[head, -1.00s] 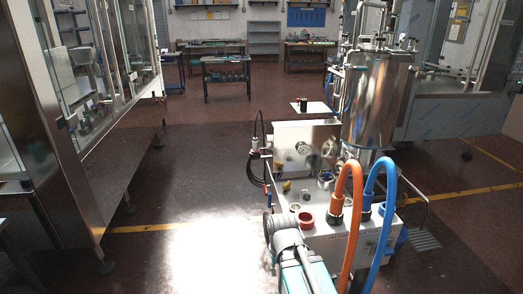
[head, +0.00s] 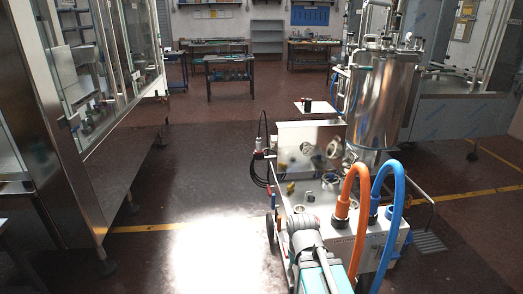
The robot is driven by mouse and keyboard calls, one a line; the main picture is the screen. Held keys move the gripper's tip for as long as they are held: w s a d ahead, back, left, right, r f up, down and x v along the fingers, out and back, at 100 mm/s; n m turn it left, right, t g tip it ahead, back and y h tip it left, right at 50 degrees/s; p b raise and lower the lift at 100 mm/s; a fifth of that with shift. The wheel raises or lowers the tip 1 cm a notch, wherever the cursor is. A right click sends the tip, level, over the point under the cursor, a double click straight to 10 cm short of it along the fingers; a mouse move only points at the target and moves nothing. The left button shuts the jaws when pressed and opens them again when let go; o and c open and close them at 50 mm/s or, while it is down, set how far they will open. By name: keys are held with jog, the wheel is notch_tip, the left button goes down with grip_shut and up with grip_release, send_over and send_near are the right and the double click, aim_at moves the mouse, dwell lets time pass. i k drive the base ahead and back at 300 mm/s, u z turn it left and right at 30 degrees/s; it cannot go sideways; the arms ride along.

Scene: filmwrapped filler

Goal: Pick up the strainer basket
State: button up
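I cannot single out the strainer basket with certainty. Several small round fittings and a dark open ring (head: 327,181) sit on the steel cart top (head: 345,227), too small to identify. A red ring (head: 310,221) is partly hidden behind my arm. My arm's grey and teal links rise from the bottom edge in front of the cart. My gripper's fingers do not show.
A tall steel tank (head: 385,100) stands behind the cart. An orange hose (head: 360,220) and a blue hose (head: 395,220) arch over the cart's right side. A glass-fronted machine (head: 80,130) stands left. Floor between is clear and glossy.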

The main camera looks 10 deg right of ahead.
aim_at(331, 178)
jog(key=i, duration=0.95)
jog(key=u, duration=0.05)
